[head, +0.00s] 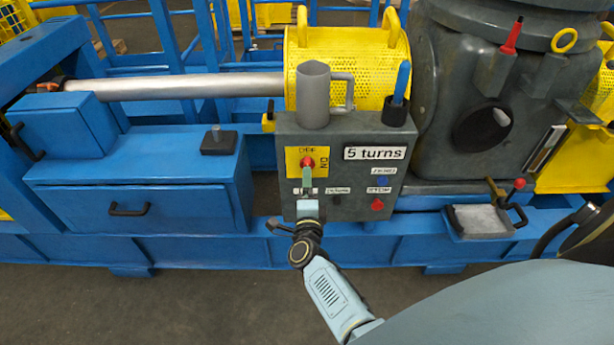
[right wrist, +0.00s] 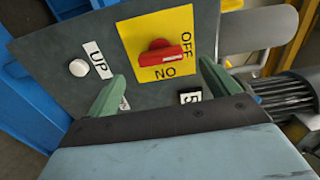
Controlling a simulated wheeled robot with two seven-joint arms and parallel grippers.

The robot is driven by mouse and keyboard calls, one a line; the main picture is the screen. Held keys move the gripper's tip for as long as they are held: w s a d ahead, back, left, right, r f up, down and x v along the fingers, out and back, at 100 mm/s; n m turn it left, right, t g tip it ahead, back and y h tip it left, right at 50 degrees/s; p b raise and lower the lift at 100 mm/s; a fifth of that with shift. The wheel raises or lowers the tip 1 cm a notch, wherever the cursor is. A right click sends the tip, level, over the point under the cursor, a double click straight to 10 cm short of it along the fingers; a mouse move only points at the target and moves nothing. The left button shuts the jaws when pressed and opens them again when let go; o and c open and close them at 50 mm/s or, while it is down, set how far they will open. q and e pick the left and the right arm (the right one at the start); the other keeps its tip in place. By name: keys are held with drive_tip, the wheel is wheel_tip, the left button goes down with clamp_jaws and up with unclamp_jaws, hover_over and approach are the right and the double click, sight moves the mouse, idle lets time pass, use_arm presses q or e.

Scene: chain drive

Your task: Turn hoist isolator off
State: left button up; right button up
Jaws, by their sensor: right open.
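The isolator is a red knob (head: 308,162) on a yellow plate (head: 292,162) at the upper left of the grey control box (head: 345,208). In the right wrist view, the red knob (right wrist: 165,55) has its bar lying left to right, with one end toward the OFF label (right wrist: 187,22). The ON label (right wrist: 165,72) is below the bar in that view. My right gripper (head: 307,182) is just below the knob in the head view. Its green fingers (right wrist: 162,72) are open on either side of the knob, with visible gaps. My left gripper is out of view.
A white UP button (right wrist: 79,67) is close to one finger. The box also has a blue button (head: 383,181) and a red button (head: 377,205). A grey mug-like cup (head: 314,95) and a blue-handled tool (head: 402,82) stand on top of the box.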

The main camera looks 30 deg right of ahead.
drive_tip(key=v, duration=0.8)
drive_tip(key=shift+p, duration=0.35)
drive_tip(key=shift+s, duration=0.1)
